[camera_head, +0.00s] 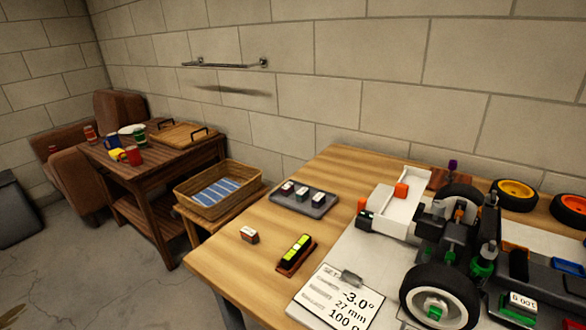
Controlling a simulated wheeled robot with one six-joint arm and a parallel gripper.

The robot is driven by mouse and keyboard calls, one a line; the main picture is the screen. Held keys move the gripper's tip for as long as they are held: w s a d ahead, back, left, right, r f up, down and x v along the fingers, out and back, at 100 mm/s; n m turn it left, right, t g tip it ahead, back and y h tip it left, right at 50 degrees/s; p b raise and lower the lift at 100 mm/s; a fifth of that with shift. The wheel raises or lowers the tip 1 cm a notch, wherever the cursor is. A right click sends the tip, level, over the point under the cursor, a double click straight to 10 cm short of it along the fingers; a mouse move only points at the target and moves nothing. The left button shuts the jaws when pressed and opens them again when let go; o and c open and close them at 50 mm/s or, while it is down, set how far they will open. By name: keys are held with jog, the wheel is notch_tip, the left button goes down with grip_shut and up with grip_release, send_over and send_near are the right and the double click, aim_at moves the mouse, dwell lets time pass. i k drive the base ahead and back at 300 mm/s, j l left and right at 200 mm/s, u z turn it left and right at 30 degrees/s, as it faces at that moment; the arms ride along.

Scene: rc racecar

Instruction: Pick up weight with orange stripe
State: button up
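A small block (249,236) with a white label on top and a reddish-brown side stands alone on the wooden table, left of the set-up card. Three similar small blocks, one of them in the middle (302,193), stand in a row on a grey tray (285,204) behind it. Their stripe colours are too small to tell, so I cannot say for sure which weight has the orange stripe. Another block marked 100 g (521,303) sits on the car at the lower right. My gripper does not show in this view.
The RC car (440,270) fills the table's right side. A wicker basket (218,188) stands left of the table.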

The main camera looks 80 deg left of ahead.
aim_at(248, 234)
jog(key=u, duration=2.25)
